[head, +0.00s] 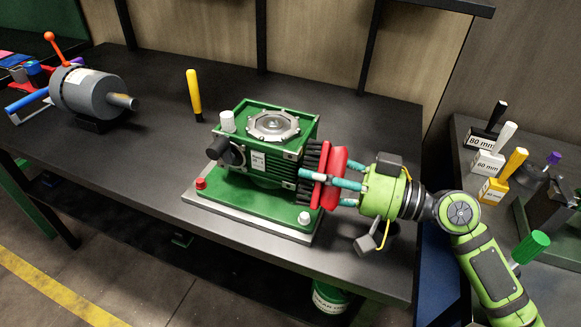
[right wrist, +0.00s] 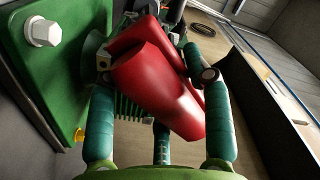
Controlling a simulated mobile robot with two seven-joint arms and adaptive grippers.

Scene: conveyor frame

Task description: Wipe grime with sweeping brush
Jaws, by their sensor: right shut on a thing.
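My right gripper (head: 338,184) is shut on a red sweeping brush (head: 329,160) with black bristles. Its teal fingers sit around the red body, which also shows large between the fingers in the right wrist view (right wrist: 155,82). The bristles face left and are at or touching the right end of the green gearbox machine (head: 258,139); I cannot tell if they press on it. The machine stands on a green and grey base plate (head: 235,212). No grime can be made out; the machine's right face is partly hidden by the brush. My left gripper is not in view.
The dark workbench (head: 150,155) has free room left of the machine. A yellow-handled tool (head: 194,92) stands behind it. A grey motor (head: 90,93) lies at the far left. A side bench at right holds several labelled handles (head: 494,187).

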